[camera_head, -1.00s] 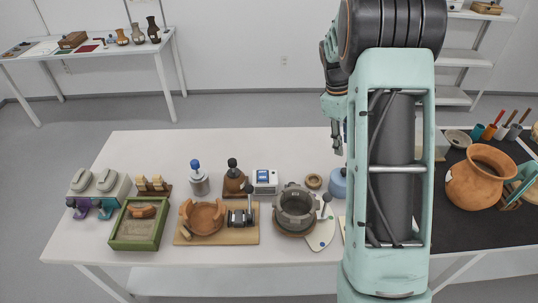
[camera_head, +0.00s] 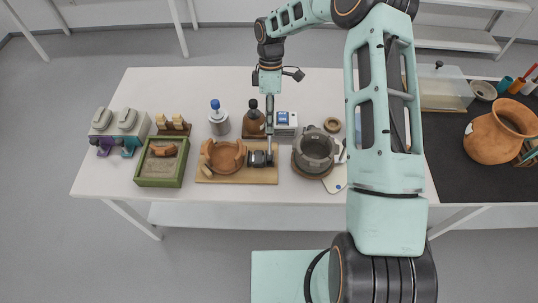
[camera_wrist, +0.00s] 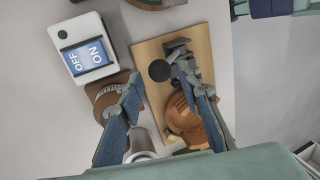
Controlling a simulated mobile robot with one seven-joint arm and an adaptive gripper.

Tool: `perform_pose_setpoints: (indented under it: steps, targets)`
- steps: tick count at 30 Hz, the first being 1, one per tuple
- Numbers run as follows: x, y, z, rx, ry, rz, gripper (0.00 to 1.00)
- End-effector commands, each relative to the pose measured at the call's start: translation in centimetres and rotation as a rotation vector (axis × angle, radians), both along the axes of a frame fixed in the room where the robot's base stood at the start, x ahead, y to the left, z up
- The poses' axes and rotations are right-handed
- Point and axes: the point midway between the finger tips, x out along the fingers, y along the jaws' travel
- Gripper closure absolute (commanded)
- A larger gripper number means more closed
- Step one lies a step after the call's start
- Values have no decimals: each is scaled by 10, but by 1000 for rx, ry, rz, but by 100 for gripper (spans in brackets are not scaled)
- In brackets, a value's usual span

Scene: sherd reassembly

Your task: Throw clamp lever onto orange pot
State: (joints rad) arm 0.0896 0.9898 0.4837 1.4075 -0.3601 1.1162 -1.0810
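The clamp lever (camera_wrist: 160,70), a dark lever with a round black knob, rises from a metal clamp (camera_head: 258,159) on a wooden board (camera_head: 245,179). The orange pot (camera_head: 210,160), an open terracotta bowl with a broken rim, sits on the same board left of the clamp; it also shows in the wrist view (camera_wrist: 183,117). My gripper (camera_head: 270,126) points down over the clamp. In the wrist view my gripper (camera_wrist: 158,80) is open, its two blue fingers spread with the knob seen between the tips. Contact cannot be told. In the head view my fingers cover much of the lever.
An OFF/ON switch box (camera_wrist: 85,52) and a brown jar with a dark top (camera_head: 254,122) stand close behind the clamp. A grey ringed pot (camera_head: 316,149) is to its right. A green sand tray (camera_head: 160,176) is at the left. The table's front strip is clear.

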Motion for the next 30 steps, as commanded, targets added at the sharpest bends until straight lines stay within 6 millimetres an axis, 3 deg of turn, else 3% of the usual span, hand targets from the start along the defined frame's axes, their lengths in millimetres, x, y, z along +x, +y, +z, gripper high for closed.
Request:
perform_pose_setpoints:
  steps: [20, 30]
  targets:
    - [-11, 0, -41, -1, 0, -2, 67]
    - [-29, 0, -29, -5, -87, 0, 67]
